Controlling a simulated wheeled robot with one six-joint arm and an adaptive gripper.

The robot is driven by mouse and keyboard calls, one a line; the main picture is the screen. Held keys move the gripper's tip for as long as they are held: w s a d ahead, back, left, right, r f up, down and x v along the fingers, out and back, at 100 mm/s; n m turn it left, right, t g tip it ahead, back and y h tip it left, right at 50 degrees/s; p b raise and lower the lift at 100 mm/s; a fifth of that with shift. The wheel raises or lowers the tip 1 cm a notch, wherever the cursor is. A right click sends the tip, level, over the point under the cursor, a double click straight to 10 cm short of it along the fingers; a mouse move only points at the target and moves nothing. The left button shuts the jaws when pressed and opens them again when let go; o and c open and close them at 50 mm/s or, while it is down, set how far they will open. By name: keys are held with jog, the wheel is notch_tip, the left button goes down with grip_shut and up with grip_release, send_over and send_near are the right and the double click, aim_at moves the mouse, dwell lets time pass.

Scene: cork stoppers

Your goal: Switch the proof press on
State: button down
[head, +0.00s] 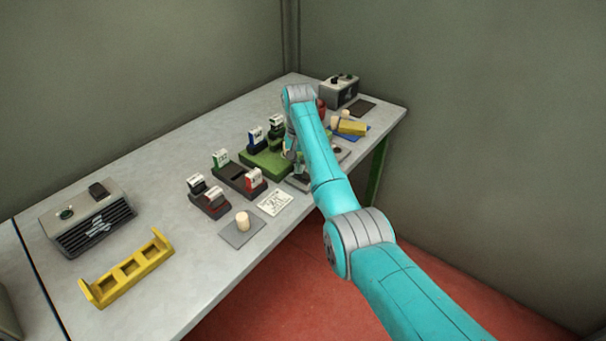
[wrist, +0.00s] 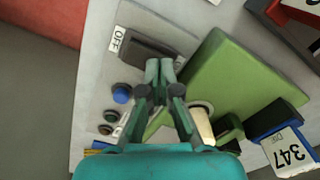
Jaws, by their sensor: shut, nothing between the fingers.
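My gripper (wrist: 160,68) is shut and empty in the wrist view. Its fingertips are over the near edge of a dark rectangular block (wrist: 150,48) on a grey panel, which I take to be the proof press control. A white label reading OFF (wrist: 118,40) is beside the block. Whether the fingertips touch the block cannot be told. A blue round button (wrist: 122,93) and darker round knobs (wrist: 109,116) lie on the panel near the left finger. In the head view my arm hides most of the gripper and this panel.
A green slab (wrist: 225,75) lies right of the fingers, with a cork (wrist: 203,128) and a blue block carrying a 347 card (wrist: 287,148) nearby. A yellow rack (head: 125,268) is front left.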

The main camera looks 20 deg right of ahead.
jog(key=shift+r, duration=3.45)
